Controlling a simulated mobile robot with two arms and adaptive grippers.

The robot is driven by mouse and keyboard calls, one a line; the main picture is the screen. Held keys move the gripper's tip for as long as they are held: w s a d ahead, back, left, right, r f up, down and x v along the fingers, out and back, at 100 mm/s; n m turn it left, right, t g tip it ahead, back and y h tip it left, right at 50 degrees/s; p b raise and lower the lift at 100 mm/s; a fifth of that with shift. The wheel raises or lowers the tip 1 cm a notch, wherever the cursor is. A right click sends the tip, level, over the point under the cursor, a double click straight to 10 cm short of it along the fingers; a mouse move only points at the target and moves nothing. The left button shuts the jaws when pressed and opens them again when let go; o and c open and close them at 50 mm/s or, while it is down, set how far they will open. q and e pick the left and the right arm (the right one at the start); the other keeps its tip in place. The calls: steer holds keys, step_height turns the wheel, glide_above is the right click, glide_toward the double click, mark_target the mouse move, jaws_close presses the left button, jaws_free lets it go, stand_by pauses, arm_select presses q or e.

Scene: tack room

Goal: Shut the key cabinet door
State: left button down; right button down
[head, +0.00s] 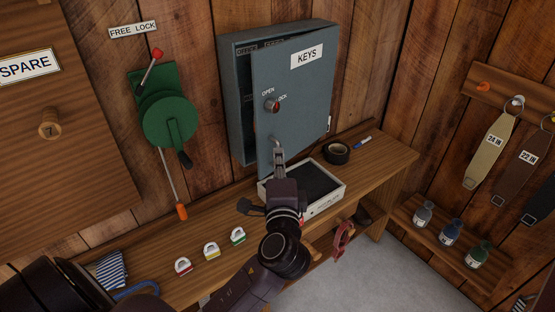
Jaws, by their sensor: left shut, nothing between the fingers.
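The grey-blue key cabinet (238,95) hangs on the wood wall. Its door (300,88), labelled KEYS, stands partly open. The door's left edge is swung out from the body, and a dark gap with part of the inside shows along the top and left. A red-tipped knob (272,106) between OPEN and LOCK marks sits near that left edge. My left gripper (279,147) is shut and empty in front of the door's lower left part; I cannot tell whether it touches the door. My right gripper is not in view.
Below the cabinet, a shelf (385,165) holds a white tray (330,200), a black tape roll (337,152), a blue marker (362,142) and small padlocks (211,251). A green lever device (168,115) is on the wall to the left. Straps (490,150) hang at right.

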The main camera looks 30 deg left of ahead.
arm_select(q)
steer(key=p+x, duration=0.1)
steer(key=x, duration=0.4)
steer(key=shift+w+a+r+p, duration=0.15)
steer(key=shift+w+a+p, duration=0.1)
steer(key=shift+p, duration=0.05)
steer(key=shift+w+a+p, duration=0.15)
steer(key=shift+a+p, duration=0.35)
steer(key=shift+a, duration=1.35)
steer(key=shift+f, duration=0.2)
steer(key=shift+w+d, duration=0.1)
steer(key=w+a+m+h, duration=0.1)
steer(key=a, duration=0.6)
steer(key=shift+w+a+r+t+h+p, duration=0.25)
steer(key=shift+a+r+t+h+p, duration=0.05)
steer(key=shift+a+t, duration=0.1)
